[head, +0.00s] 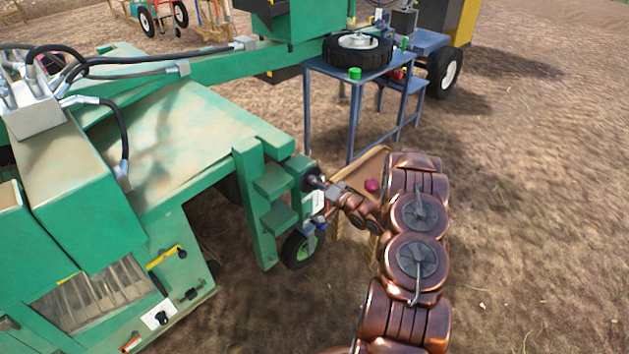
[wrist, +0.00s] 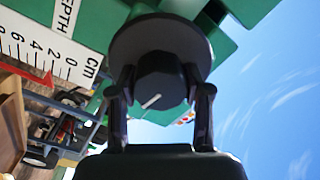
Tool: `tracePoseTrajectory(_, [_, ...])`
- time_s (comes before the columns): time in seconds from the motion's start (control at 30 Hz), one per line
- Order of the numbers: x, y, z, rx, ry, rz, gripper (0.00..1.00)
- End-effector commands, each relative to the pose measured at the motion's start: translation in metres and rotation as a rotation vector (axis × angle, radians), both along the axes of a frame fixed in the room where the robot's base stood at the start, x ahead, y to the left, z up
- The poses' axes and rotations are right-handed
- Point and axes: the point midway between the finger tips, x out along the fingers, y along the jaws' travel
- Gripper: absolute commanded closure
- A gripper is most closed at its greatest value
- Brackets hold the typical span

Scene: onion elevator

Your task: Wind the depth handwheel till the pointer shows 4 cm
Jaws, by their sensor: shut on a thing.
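The depth handwheel has a dark faceted knob (wrist: 160,80) with a white line on its face, in front of a round dark disc. My gripper (wrist: 160,100) is shut on the knob, one finger on each side. In the head view my gripper (head: 333,190) meets the dark handwheel (head: 311,180) at the end of the green frame. The white depth scale (wrist: 42,45), marked in cm, shows at the left of the wrist view. Its red pointer (wrist: 40,77) has its tip near the 2 mark; the exact reading is hard to tell.
The green machine (head: 180,125) fills the left, with a small wheel (head: 301,249) below the handwheel. A blue table (head: 345,75) bearing a tyre (head: 358,51) stands behind. A wooden crate (head: 372,163) is close beyond my gripper. Open soil lies to the right.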

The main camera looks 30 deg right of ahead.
Motion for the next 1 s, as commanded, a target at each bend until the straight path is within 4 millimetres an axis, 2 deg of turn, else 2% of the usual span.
tracePoseTrajectory(0.5, [0.0003, -0.0002, 0.0003, 0.018, 0.004, -0.001, 0.87])
tracePoseTrajectory(0.53, [0.0003, -0.0002, 0.0003, 0.018, 0.004, -0.001, 0.49])
tracePoseTrajectory(0.73, [0.0001, -0.0003, 0.0002, 0.017, 0.003, -0.001, 0.28])
tracePoseTrajectory(1.0, [-0.0002, -0.0005, 0.0001, 0.018, 0.004, -0.001, 0.27])
